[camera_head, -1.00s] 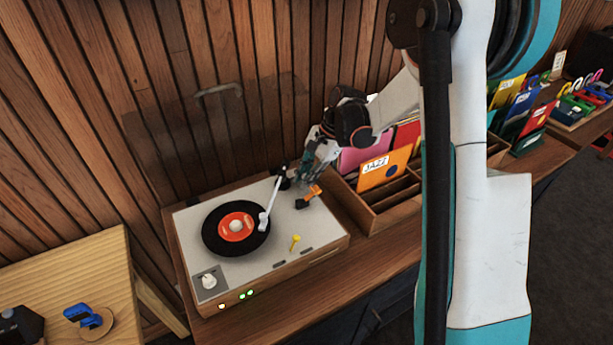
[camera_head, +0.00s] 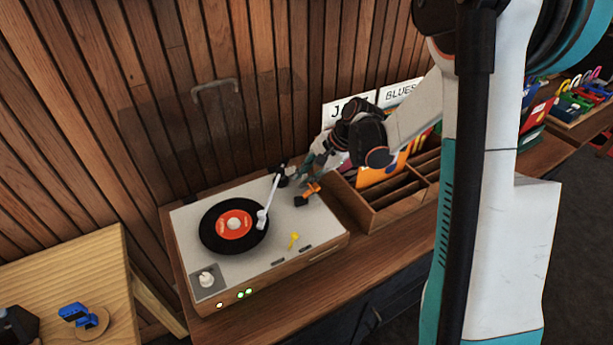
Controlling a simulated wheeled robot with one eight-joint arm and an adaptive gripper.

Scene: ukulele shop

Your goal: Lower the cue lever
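The turntable (camera_head: 205,273) has a light top, with a black record with a red label (camera_head: 233,224) on its platter. The white tonearm (camera_head: 270,198) reaches from the back right, its head over the record's right edge. A small lever with an orange end and a black base (camera_head: 306,195) stands on the right of the deck. I cannot tell which is the cue lever. My gripper (camera_head: 305,178) is just above and behind the orange lever, close to it. Its fingers are too small and dark to tell their opening or contact.
A wooden record bin (camera_head: 372,217) stands right of the turntable, with sleeves under my arm. The clear raised lid (camera_head: 216,118) is behind the deck. A light wooden table (camera_head: 70,262) with a blue object (camera_head: 76,314) is at left. The deck's front is clear.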

